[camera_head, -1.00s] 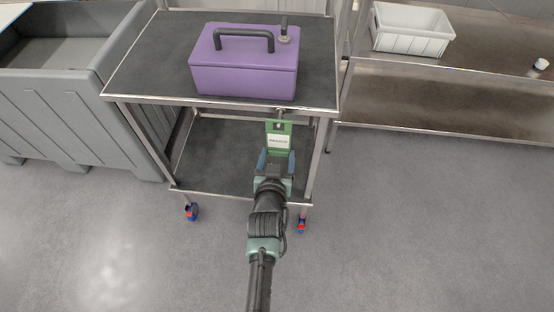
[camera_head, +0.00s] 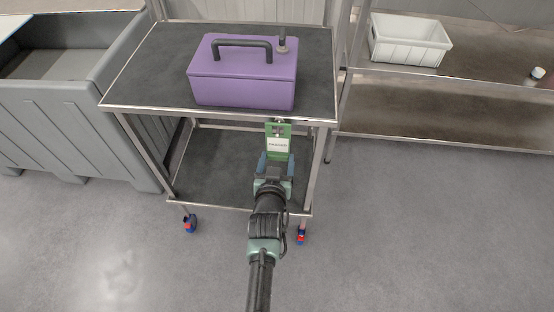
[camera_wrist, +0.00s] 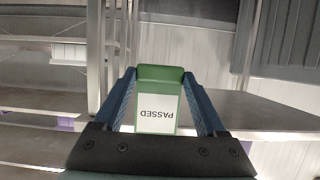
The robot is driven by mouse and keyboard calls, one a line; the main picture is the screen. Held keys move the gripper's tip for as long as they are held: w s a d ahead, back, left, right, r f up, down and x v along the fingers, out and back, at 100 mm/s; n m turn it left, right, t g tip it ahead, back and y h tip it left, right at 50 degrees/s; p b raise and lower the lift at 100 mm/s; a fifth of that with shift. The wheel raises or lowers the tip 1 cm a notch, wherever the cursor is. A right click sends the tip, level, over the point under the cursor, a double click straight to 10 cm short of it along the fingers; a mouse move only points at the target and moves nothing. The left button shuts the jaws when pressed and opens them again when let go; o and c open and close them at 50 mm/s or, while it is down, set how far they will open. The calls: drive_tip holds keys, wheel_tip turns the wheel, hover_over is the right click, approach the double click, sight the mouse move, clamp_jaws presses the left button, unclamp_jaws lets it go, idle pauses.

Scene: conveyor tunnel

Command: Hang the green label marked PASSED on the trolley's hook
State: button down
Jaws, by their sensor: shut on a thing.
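The green label (camera_head: 278,146) has a white panel, and its PASSED text reads upside down in the wrist view (camera_wrist: 157,112). My gripper (camera_head: 276,163) is shut on the label's lower part; its blue fingers flank the label in the wrist view (camera_wrist: 160,90). The label stands upright just below the front top edge of the grey-topped trolley (camera_head: 140,78). A small hook (camera_head: 279,123) sits under that edge, at the label's upper end. I cannot tell whether the hook passes through the label's hole. The hook is not clear in the wrist view.
A purple toolbox (camera_head: 243,85) with a black handle stands on the trolley top. A large grey bin (camera_head: 75,130) is close on the left. A shelf unit (camera_head: 450,100) with a white crate (camera_head: 408,42) stands right. The floor in front is clear.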

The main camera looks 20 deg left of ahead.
drive_tip(key=shift+f+b, duration=0.75)
drive_tip(key=shift+f, duration=0.05)
unclamp_jaws()
drive_tip(key=shift+s, duration=0.1)
drive_tip(key=p+v, duration=0.1)
drive_tip(key=v, duration=1.2)
drive_tip(key=shift+p, duration=0.3)
